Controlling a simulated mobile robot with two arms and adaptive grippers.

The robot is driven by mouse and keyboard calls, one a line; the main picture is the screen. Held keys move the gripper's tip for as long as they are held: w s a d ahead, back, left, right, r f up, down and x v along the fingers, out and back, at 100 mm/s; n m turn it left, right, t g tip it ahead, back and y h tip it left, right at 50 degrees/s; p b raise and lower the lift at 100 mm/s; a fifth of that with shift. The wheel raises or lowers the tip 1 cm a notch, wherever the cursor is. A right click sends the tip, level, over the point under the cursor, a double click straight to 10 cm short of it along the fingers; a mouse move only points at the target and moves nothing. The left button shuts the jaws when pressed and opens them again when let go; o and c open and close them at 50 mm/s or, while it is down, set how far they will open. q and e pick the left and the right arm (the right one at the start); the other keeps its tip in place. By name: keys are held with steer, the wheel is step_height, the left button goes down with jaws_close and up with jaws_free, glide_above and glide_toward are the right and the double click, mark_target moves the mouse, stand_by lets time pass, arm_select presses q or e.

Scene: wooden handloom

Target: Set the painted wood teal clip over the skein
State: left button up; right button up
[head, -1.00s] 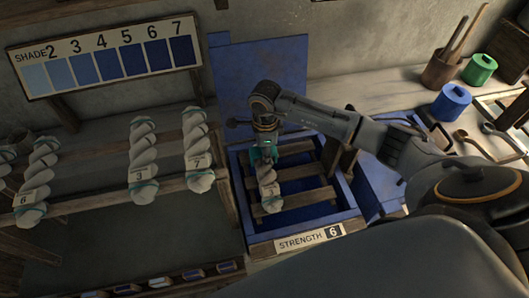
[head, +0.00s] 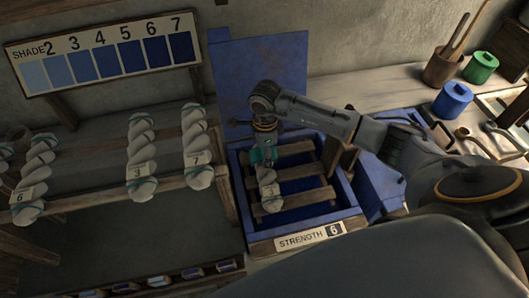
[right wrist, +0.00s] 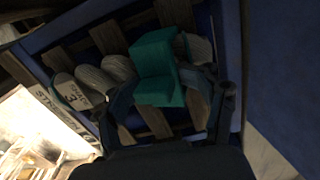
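The teal clip (head: 257,156) is in my right gripper (head: 263,150), which reaches down over the blue vat. In the right wrist view the clip (right wrist: 160,72) sits between the two fingers (right wrist: 172,98). A pale twisted skein (head: 269,190) with a tag reading 3 lies on the wooden slats (head: 306,198) of the vat. The skein also shows in the right wrist view (right wrist: 88,80), passing behind the clip. The clip is over the skein's far part; I cannot tell whether they touch. My left gripper is not in view.
The vat's blue rim (head: 352,206) surrounds the slats, and its blue lid (head: 262,75) stands behind. A STRENGTH 6 plate (head: 310,237) is on its front. Tagged skeins, including one marked 7 (head: 196,150), hang on a rack at left. Blue (head: 452,101) and green (head: 481,68) pots stand at right.

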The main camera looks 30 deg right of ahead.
step_height(320, 180, up, 11)
steer(key=shift+d+r, duration=0.1)
steer(key=shift+r, duration=0.4)
